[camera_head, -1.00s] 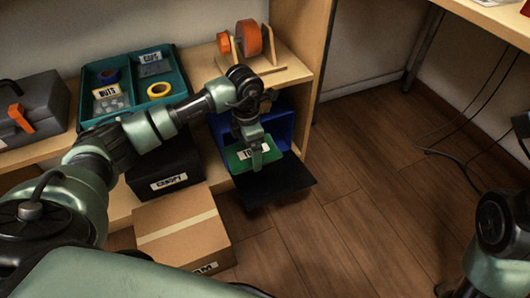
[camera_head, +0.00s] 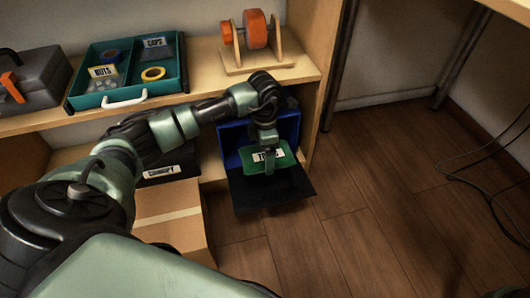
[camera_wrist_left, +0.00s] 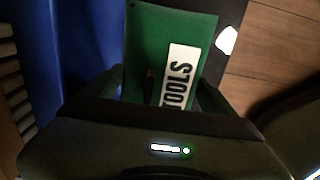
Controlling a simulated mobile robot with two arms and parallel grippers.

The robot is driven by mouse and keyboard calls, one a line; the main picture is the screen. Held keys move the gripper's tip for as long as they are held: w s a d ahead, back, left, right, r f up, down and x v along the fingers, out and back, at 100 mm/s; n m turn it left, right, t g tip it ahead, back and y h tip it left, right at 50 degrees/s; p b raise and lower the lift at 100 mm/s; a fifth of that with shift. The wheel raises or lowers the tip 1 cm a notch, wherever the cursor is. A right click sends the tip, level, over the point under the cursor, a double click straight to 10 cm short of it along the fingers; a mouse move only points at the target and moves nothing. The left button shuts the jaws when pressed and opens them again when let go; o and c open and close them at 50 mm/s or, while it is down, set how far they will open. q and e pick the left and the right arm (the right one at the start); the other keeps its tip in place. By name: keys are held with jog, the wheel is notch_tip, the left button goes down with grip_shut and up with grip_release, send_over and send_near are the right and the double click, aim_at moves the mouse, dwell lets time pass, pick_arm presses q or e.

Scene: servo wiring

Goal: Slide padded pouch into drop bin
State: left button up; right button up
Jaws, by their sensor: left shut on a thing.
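The green padded pouch (camera_head: 283,158) with a white label is at the front opening of the blue drop bin (camera_head: 231,135), above the bin's dark lowered flap (camera_head: 285,191). My left gripper (camera_head: 268,163) is shut on the pouch from above and partly covers its label. In the left wrist view the pouch (camera_wrist_left: 150,40) shows a label reading TOOLS, with the blue bin (camera_wrist_left: 60,50) to its left. Whether the pouch touches the bin is hard to tell. My right gripper is not in view.
Left of the bin are a black box (camera_head: 185,165) and a cardboard box (camera_head: 165,200).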

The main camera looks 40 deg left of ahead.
pick_arm(q)
jog(key=shift+f+b, duration=0.35)
jog(key=shift+f, duration=0.4)
notch_tip(320, 180, down, 4)
jog(key=b, duration=0.4)
jog(key=shift+f, duration=0.15)
jog(key=o, duration=1.3)
notch_tip(320, 180, up, 8)
jog(key=p, duration=0.5)
jog(key=shift+f, duration=0.1)
jog(key=shift+s, duration=0.1)
